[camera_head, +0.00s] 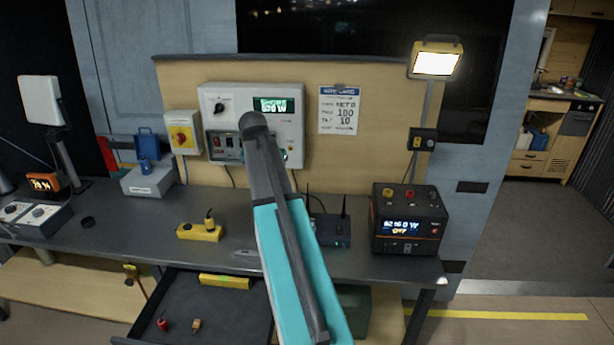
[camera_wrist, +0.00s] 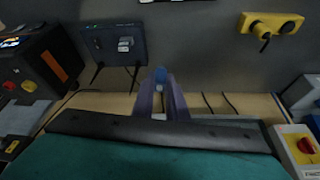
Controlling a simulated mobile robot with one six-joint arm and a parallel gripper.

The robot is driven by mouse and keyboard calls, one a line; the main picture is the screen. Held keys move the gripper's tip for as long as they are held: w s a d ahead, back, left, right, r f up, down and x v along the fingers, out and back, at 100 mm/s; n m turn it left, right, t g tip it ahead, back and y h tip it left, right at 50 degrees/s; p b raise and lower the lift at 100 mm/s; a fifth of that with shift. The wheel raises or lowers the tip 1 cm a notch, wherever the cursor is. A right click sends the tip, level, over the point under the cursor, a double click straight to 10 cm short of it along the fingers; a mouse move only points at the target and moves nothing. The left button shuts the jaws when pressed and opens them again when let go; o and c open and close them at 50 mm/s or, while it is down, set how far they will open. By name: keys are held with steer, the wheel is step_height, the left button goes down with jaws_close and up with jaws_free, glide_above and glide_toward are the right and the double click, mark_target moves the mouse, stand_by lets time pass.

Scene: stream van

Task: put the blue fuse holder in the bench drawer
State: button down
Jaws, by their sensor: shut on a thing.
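My gripper (camera_wrist: 162,88) shows in the wrist view with its fingers shut on a small blue piece, which looks like the blue fuse holder (camera_wrist: 160,74). The piece sits at the fingertips and is partly hidden by them. In the head view my arm reaches up in front of the wall panel, and it hides the gripper and the held piece. The bench drawer (camera_head: 232,310) is pulled open below the bench's front edge, left of my arm. A red item (camera_head: 163,324) and a small orange-brown item (camera_head: 196,325) lie in it. Its middle is bare.
On the bench stand a yellow socket block (camera_head: 200,232), a dark router box (camera_head: 331,230) with antennas, and a black power unit (camera_head: 408,220). A grey box with a blue part (camera_head: 148,145) is at the left. A yellow piece (camera_head: 225,282) shows at the drawer's back.

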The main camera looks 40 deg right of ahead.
steer(key=w+a+f+n+t+y+b, duration=0.1)
steer(key=a+n, duration=0.5)
steer(key=a, duration=1.3)
steer(key=w+a+f+n+t+y+b, duration=0.1)
steer(key=a+n, duration=0.5)
steer(key=a, duration=1.3)
steer(key=shift+w+a+f+y+b, duration=0.2)
steer(key=shift+w+a+y+b, duration=0.3)
steer(key=shift+y, duration=0.5)
steer(key=shift+w, duration=0.1)
